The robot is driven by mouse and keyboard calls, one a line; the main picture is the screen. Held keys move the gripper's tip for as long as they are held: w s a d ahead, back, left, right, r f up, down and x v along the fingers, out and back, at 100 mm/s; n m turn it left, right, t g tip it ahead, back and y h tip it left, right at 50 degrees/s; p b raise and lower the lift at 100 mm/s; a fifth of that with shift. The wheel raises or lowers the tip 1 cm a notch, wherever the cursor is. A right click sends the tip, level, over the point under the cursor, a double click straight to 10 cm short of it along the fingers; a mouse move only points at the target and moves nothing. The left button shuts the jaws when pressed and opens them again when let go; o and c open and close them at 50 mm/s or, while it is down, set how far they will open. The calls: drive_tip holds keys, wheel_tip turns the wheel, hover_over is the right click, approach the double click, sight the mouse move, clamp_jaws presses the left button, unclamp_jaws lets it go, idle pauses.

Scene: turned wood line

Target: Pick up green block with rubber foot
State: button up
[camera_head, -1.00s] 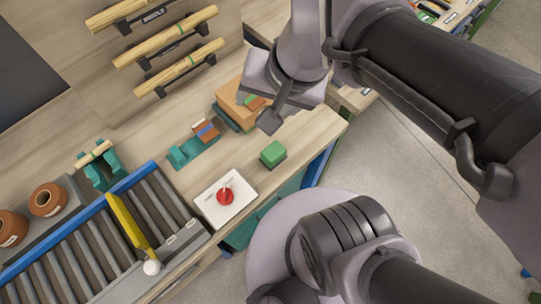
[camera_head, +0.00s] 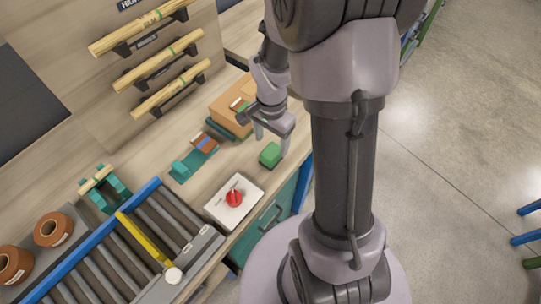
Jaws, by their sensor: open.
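The green block (camera_head: 270,155) stands on the wooden bench (camera_head: 218,178) near its front edge. A rubber foot on it is too small to make out. My gripper (camera_head: 270,138) is just above and beside the block. Its two fingers are apart, one on the left and one on the right, with nothing between them that I can see. Whether a finger touches the block I cannot tell.
A white panel with a red knob (camera_head: 234,197) lies in front left of the block. A teal holder (camera_head: 194,161) and an orange-brown box (camera_head: 229,108) stand behind it. The roller conveyor (camera_head: 150,230) is at lower left. Dowels (camera_head: 158,70) hang on wall brackets.

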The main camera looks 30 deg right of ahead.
sight(271, 151)
drive_tip(key=f, duration=0.1)
drive_tip(key=f+b, duration=0.1)
drive_tip(key=f, duration=0.2)
drive_tip(key=shift+s+a+f+b, duration=0.2)
drive_tip(key=shift+s+f+b, duration=0.1)
drive_tip(key=shift+b, duration=0.1)
drive_tip(key=shift+r, duration=0.1)
clamp_jaws()
wheel_tip(271, 151, up, 4)
drive_tip(key=p, duration=0.3)
drive_tip(key=shift+f, duration=0.25)
drive_tip(key=shift+s+r, duration=0.15)
drive_tip(key=shift+s, duration=0.15)
drive_tip(key=s+r+b, duration=0.1)
drive_tip(key=s+b, duration=0.8)
drive_tip(key=s, duration=0.6)
drive_tip(key=shift+s+d+r, duration=0.15)
drive_tip(key=shift+s+d, duration=0.05)
drive_tip(key=shift+d, duration=0.15)
